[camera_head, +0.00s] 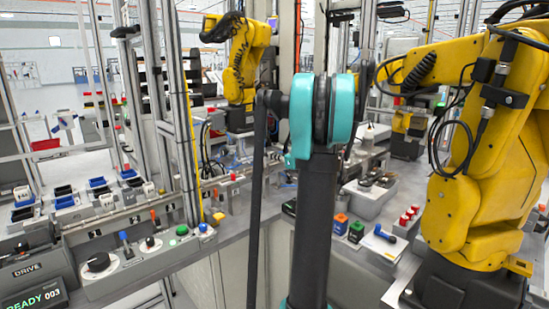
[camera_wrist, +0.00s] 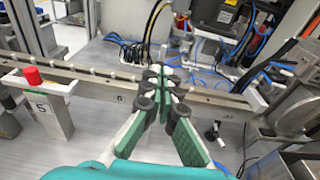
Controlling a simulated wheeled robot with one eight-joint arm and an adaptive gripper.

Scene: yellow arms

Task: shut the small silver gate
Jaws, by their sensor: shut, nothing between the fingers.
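My gripper (camera_wrist: 163,78) shows in the wrist view with its green-padded, black-tipped fingers together and nothing between them. Its tips overlap a long silver rail (camera_wrist: 95,80) that crosses the picture; I cannot tell whether they touch it. I cannot make out for certain which part is the small silver gate. A small pale metal plate (camera_wrist: 255,99) stands at the rail's right end, to the right of my gripper, and may be part of it. In the head view my own arm stands in the middle, and my gripper cannot be seen there.
A silver post (camera_wrist: 45,100) marked 5 with a red button (camera_wrist: 32,75) stands left of my gripper. Blue cables and boxes lie behind the rail. A round metal part (camera_wrist: 298,110) is at the right. In the head view, a large yellow arm (camera_head: 475,190) stands close on the right.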

